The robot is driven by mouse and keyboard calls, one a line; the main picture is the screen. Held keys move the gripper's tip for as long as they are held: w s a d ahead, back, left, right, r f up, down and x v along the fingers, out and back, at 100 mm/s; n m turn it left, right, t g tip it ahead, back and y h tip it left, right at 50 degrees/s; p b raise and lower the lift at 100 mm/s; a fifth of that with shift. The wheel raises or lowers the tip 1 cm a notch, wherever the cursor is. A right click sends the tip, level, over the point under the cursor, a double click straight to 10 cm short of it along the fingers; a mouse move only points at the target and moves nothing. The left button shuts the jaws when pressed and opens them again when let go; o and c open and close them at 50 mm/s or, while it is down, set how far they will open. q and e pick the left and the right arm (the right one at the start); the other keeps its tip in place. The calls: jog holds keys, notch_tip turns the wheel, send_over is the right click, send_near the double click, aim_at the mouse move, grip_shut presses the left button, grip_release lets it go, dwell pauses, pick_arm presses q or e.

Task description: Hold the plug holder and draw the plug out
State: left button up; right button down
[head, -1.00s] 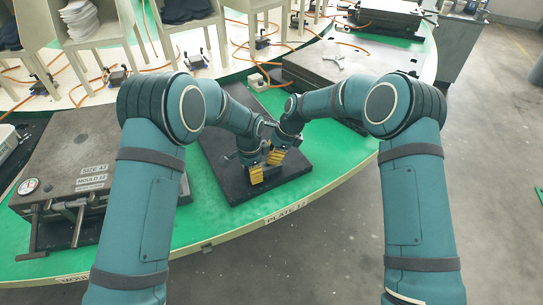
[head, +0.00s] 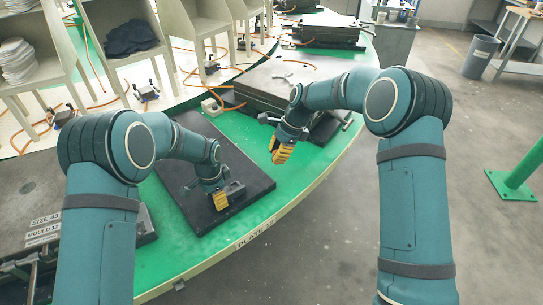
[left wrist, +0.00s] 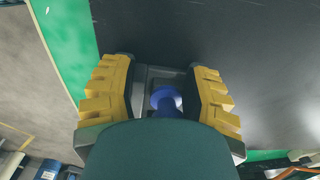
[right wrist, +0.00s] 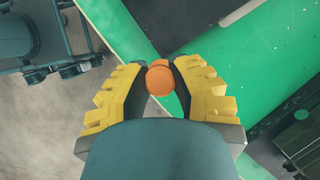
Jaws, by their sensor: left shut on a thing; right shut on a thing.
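The plug holder (head: 236,188), a small grey block, sits on a black plate (head: 185,145) on the green table. My left gripper (head: 220,203) is shut on the holder. In the left wrist view the yellow fingers stand on both sides of the grey holder (left wrist: 148,78), with a round blue part (left wrist: 165,98) between them. My right gripper (head: 277,160) is shut on the plug (right wrist: 160,78), whose round orange end shows between the fingertips in the right wrist view. The right gripper is apart from the holder, to its right, over the green table. The plug's far end is hidden.
A mould (head: 28,195) stands at the left and another mould (head: 275,85) stands behind the right gripper. The table edge (head: 285,210) curves along the front. The green surface right of the black plate is mostly clear.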

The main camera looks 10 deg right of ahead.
pick_arm(q)
jog(key=shift+s+a+f, duration=0.1)
jog(key=shift+a+f, duration=0.05)
jog(key=shift+f, duration=0.05)
jog(key=o, duration=1.2)
pick_arm(e)
jog(key=shift+w, duration=0.1)
pick_arm(q)
jog(key=shift+r, duration=0.2)
jog(key=shift+r, duration=0.3)
notch_tip(320, 180, up, 11)
jog(key=shift+r, duration=0.1)
pick_arm(e)
jog(key=shift+f, duration=0.1)
